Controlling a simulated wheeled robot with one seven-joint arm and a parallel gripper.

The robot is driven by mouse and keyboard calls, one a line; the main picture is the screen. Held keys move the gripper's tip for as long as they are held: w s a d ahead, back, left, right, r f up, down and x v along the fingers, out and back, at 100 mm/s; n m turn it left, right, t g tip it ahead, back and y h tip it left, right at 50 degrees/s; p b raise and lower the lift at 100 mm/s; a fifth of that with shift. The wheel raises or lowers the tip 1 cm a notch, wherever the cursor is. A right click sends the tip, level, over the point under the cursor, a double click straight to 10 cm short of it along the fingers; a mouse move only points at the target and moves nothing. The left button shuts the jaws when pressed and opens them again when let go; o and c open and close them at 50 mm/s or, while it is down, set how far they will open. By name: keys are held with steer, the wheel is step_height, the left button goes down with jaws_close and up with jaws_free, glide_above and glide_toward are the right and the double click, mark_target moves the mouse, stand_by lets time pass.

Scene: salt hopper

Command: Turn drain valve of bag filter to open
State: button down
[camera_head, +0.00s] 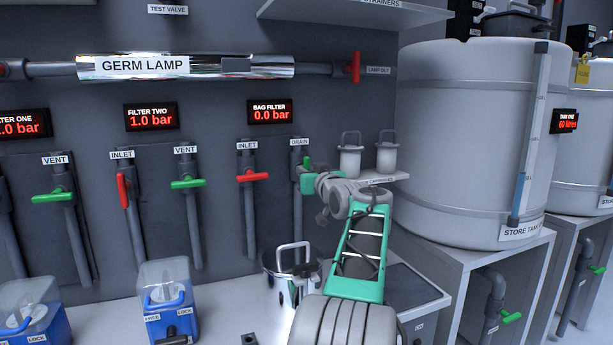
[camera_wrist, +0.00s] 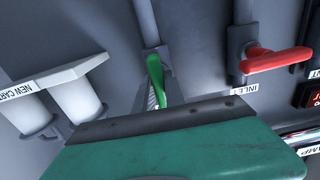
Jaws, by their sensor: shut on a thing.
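The green drain valve handle (camera_head: 308,162) is on the grey pipe under the DRAIN label (camera_head: 299,142), below the BAG FILTER display (camera_head: 270,112) reading 0.0 bar. My gripper (camera_head: 313,180) is at this handle and shut on it, covering part of it in the head view. In the wrist view, which is upside down, the green handle (camera_wrist: 154,72) runs from the pipe down toward my gripper (camera_wrist: 159,100). The green body of my gripper hides its fingertips and the handle's end, so the exact handle angle is hard to tell.
The red inlet handle (camera_head: 253,177) lies sideways just left of the drain. A small shelf (camera_head: 376,179) with white cartridges is close on the right. A steel vessel with a handle (camera_head: 293,247) stands below. The large store tank (camera_head: 465,140) fills the right.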

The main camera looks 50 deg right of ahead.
steer(key=shift+f, duration=0.15)
steer(key=c, duration=1.4)
jaws_free()
steer(key=shift+s, duration=0.1)
steer(key=v, duration=0.7)
steer(key=shift+s+a, duration=0.15)
steer(key=shift+s, duration=0.15)
